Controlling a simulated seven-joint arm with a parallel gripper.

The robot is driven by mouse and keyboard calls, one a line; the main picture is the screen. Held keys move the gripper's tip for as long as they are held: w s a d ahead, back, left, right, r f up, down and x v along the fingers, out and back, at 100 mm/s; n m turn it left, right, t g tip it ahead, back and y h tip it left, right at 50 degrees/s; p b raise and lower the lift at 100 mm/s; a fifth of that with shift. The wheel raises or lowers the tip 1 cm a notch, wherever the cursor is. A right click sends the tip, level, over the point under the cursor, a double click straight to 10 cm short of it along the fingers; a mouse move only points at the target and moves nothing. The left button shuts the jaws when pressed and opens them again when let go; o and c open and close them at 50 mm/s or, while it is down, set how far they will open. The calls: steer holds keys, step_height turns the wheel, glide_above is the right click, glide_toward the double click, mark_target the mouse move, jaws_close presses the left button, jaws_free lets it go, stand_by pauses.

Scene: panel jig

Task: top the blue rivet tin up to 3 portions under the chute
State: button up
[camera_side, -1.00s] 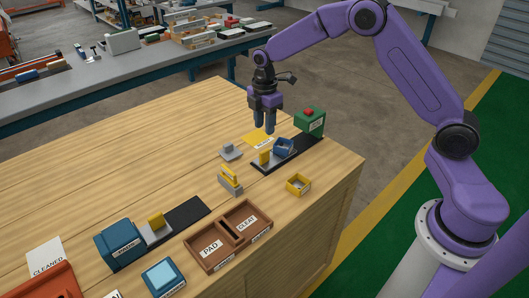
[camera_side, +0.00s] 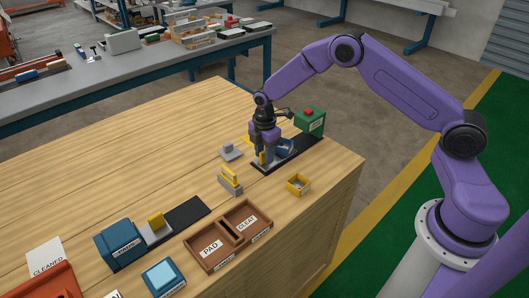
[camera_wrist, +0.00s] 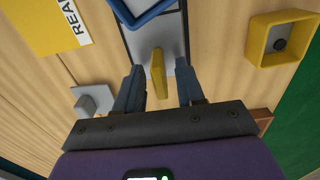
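The blue rivet tin (camera_side: 287,147) sits on the dark track by the green chute box with a red button (camera_side: 311,121). Its near edge shows at the top of the wrist view (camera_wrist: 150,16). How full it is cannot be seen. A yellow upright tab (camera_wrist: 158,74) stands on the grey plate in front of the tin. My gripper (camera_wrist: 160,68) is open and pointing down, one finger on each side of the tab with visible gaps. In the side view my gripper (camera_side: 266,155) is low over the track and partly hides the tab and tin.
A small yellow tray (camera_side: 299,185) stands right of the track. A grey block with a knob (camera_side: 230,152) and a yellow-handled grey piece (camera_side: 230,180) lie left. A yellow READY sheet (camera_wrist: 45,22) lies beyond. A brown PAD and CLEAT tray (camera_side: 229,235) is nearer.

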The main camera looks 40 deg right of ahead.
jaws_close()
steer(key=d, duration=1.1)
steer(key=shift+d, duration=0.35)
jaws_free()
steer(key=shift+d, duration=0.1)
steer(key=shift+a+r, duration=0.1)
steer(key=shift+a, duration=0.1)
step_height(320, 180, up, 17)
steer(key=shift+r, duration=0.15)
